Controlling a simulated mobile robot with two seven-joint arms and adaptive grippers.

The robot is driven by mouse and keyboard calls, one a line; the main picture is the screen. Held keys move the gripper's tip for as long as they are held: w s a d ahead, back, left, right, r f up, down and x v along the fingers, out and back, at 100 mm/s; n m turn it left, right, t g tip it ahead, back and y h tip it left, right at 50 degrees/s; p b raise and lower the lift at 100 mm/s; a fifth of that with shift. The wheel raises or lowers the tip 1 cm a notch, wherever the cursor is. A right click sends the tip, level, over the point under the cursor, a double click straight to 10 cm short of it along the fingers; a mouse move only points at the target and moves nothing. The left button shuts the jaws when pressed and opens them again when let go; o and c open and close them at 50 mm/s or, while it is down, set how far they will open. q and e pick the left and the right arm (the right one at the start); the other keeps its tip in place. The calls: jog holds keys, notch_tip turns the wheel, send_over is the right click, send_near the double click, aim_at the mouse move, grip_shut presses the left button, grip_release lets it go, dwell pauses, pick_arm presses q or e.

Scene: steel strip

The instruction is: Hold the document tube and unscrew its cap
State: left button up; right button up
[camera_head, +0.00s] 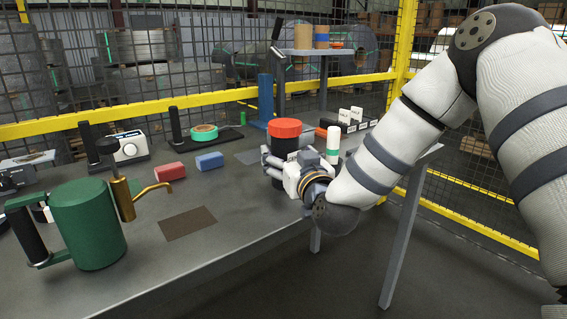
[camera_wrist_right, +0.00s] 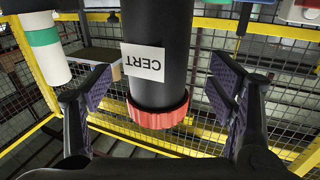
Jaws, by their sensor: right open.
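The document tube is black (camera_head: 284,147) and stands upright near the table's right edge, with a red cap (camera_head: 286,127) on top. In the right wrist view the black tube (camera_wrist_right: 155,88) appears upside down, with a white label reading CERT and the red cap (camera_wrist_right: 158,114) at its lower end. My right gripper (camera_head: 287,162) is at the tube, below the cap, and hides its lower part. In the wrist view my right gripper's (camera_wrist_right: 160,90) fingers are spread on either side of the tube, with visible gaps. My left gripper is not in view.
A green oil can (camera_head: 88,222) with a brass spout stands at front left. Red (camera_head: 170,171) and blue (camera_head: 209,161) blocks lie mid-table. A white and green bottle (camera_head: 333,142) is close right of the gripper. A dark brown mat (camera_head: 188,223) lies in front.

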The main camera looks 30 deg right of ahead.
aim_at(289, 155)
jog(key=x, duration=0.3)
jog(key=shift+w+d+f, duration=0.1)
jog(key=shift+d+f, duration=0.05)
jog(key=shift+f, duration=0.05)
jog(key=shift+w+d+r, duration=0.1)
jog(key=shift+w+r, duration=0.05)
jog(key=shift+w, duration=0.3)
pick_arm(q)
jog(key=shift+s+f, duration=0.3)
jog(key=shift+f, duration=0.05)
pick_arm(e)
jog(key=c, duration=1.3)
jog(key=shift+r, duration=0.55)
jog(key=shift+c, duration=0.2)
jog(key=r, duration=0.4)
jog(key=shift+s+p, duration=0.35)
jog(key=shift+s, duration=0.05)
pick_arm(q)
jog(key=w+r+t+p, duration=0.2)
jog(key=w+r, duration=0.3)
jog(key=shift+p, duration=0.4)
pick_arm(e)
jog(key=s+r, duration=0.8)
jog(key=s, duration=0.5)
jog(key=shift+d, duration=0.25)
